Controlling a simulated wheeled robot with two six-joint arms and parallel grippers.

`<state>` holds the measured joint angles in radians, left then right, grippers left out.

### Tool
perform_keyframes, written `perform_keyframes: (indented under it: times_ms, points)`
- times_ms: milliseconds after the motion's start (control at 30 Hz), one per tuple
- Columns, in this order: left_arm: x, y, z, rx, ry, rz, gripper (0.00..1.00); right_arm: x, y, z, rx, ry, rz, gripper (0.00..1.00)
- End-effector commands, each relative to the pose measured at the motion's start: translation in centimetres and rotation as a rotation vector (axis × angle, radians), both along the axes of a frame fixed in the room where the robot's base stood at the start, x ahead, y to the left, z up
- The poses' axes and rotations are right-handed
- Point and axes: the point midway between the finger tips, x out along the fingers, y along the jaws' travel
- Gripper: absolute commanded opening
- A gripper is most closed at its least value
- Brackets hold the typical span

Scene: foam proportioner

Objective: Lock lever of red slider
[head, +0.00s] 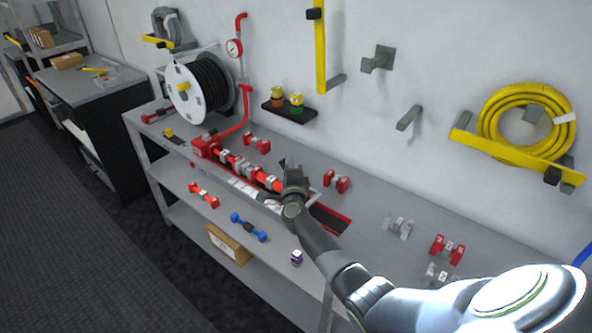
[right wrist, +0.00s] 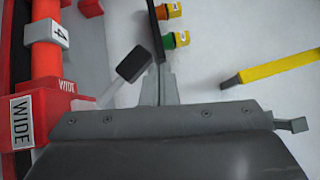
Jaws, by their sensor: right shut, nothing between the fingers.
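The red slider (right wrist: 62,108) with "WIDE" labels is at the left of the right wrist view. A lever with a pale shaft and a black grip (right wrist: 134,63) sticks out from beside it, tilted up to the right. My right gripper (right wrist: 159,78) is shut and empty, its fingertips just right of the black grip; I cannot tell whether they touch. In the head view my right gripper (head: 291,168) is at the right end of the red pipe assembly (head: 235,163) and hides part of it. My left gripper is not in view.
A grey clamp marked 4 (right wrist: 46,32) sits on the red pipe. The grey bench (head: 365,200) carries red dumbbell-shaped parts (head: 336,182) behind and right of the gripper. A small wall shelf (head: 288,110) holds orange and green items. A yellow hose (head: 525,118) hangs at right.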

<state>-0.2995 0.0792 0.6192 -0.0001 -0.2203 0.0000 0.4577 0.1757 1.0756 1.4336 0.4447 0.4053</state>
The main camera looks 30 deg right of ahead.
Motion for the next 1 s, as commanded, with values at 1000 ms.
perform_keyframes:
  times_ms: [1000]
  points:
    - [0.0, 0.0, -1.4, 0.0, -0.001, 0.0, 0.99, 2.3, 1.0, -0.8, 0.0, 0.001, 0.0, 0.0]
